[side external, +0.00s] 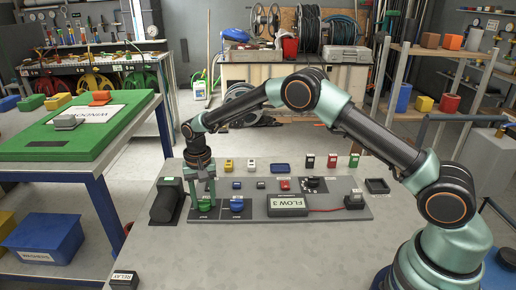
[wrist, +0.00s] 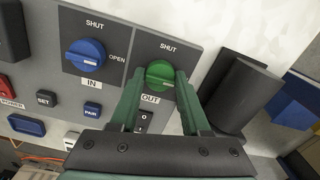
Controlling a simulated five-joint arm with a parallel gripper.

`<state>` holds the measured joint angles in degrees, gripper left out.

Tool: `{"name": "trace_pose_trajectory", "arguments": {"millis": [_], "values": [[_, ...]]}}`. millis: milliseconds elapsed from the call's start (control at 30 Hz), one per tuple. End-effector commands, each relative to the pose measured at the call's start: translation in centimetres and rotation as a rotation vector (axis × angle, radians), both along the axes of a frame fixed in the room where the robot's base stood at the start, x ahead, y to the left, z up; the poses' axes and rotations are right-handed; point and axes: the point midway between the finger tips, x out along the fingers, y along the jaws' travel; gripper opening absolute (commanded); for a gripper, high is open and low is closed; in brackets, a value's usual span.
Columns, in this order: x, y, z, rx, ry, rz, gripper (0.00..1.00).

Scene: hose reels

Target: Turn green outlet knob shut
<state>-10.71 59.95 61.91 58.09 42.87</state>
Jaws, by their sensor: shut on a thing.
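The green outlet knob (wrist: 159,74) sits on a dark plate marked SHUT above it and OUT below it in the wrist view. My gripper (wrist: 157,82) has its two green fingers on either side of the knob, closed on it. A pale mark on the knob points to the right, away from the SHUT label; any label on that side is hidden by a finger. In the side view the green knob (side external: 206,207) is at the panel's front left, under my gripper (side external: 204,200).
The blue IN knob (wrist: 86,56) is beside it, its pale mark toward OPEN. A dark block (side external: 166,201) stands close on the other side. The grey panel (side external: 330,212) also carries small buttons and a FLOW 3 box (side external: 289,206). The front of the bench is mostly clear.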

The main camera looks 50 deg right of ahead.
Motion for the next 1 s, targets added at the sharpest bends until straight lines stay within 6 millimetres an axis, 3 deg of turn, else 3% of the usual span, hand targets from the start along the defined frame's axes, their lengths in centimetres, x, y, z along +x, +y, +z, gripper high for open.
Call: {"name": "trace_pose_trajectory", "arguments": {"millis": [267,1000], "values": [[0.02,-0.04,0.07,0.000,0.001,0.149,0.00],[0.06,-0.04,0.11,-0.001,0.000,0.841,0.00]]}}
